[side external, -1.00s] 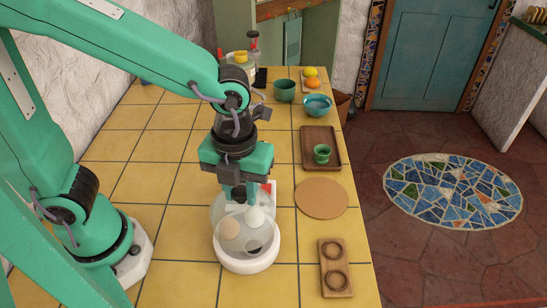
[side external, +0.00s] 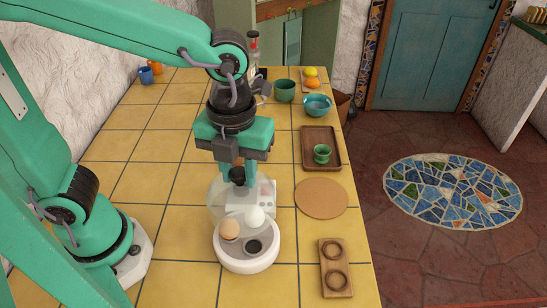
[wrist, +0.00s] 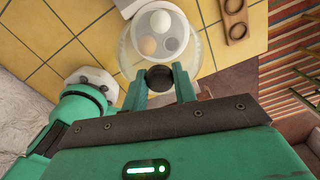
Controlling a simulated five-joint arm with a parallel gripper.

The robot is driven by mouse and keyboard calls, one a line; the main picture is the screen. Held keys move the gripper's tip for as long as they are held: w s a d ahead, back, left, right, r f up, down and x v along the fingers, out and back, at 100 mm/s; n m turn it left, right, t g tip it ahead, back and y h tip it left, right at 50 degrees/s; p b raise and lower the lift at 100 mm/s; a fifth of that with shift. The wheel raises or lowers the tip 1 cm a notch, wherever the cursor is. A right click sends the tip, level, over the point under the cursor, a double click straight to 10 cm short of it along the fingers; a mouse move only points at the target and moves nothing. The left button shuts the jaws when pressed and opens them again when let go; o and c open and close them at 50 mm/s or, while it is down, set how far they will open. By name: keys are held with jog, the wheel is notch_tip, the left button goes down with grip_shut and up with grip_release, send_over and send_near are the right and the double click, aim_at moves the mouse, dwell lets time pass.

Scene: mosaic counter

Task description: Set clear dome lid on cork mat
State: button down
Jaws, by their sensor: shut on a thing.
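The clear dome lid (side external: 214,198) has a black knob, and my gripper (side external: 237,171) is shut on that knob. The lid hangs upright, raised above a round white dish (side external: 247,262). In the side view its lower part overlaps the dish's far side. The wrist view shows the black knob (wrist: 159,78) between my gripper's fingers (wrist: 160,86), with the transparent lid (wrist: 128,52) beyond. The cork mat (side external: 321,199) is a flat, bare tan disc on the counter, right of the lid. I cannot make out the mat in the wrist view.
The dish holds a brown egg (side external: 229,229) and a white egg (side external: 254,216). A wooden tray (side external: 309,139) with a green cup (side external: 322,153) lies behind the mat. A wooden two-ring board (side external: 335,267) lies in front. A white object (side external: 262,197) stands behind the dish.

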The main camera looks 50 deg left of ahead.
jog(key=shift+w, duration=0.1)
jog(key=w+d+f, duration=0.1)
jog(key=w, duration=1)
jog(key=w+d+f, duration=0.1)
jog(key=w+f, duration=0.1)
jog(key=w, duration=0.9)
jog(key=shift+d+f, duration=0.3)
jog(key=shift+d, duration=0.1)
jog(key=shift+f, duration=0.1)
notch_tip(320, 180, down, 7)
jog(key=shift+s+f, duration=0.1)
jog(key=shift+f, duration=0.75)
dwell(3.1)
jog(key=c, duration=1)
grip_release()
jog(key=shift+c, duration=0.2)
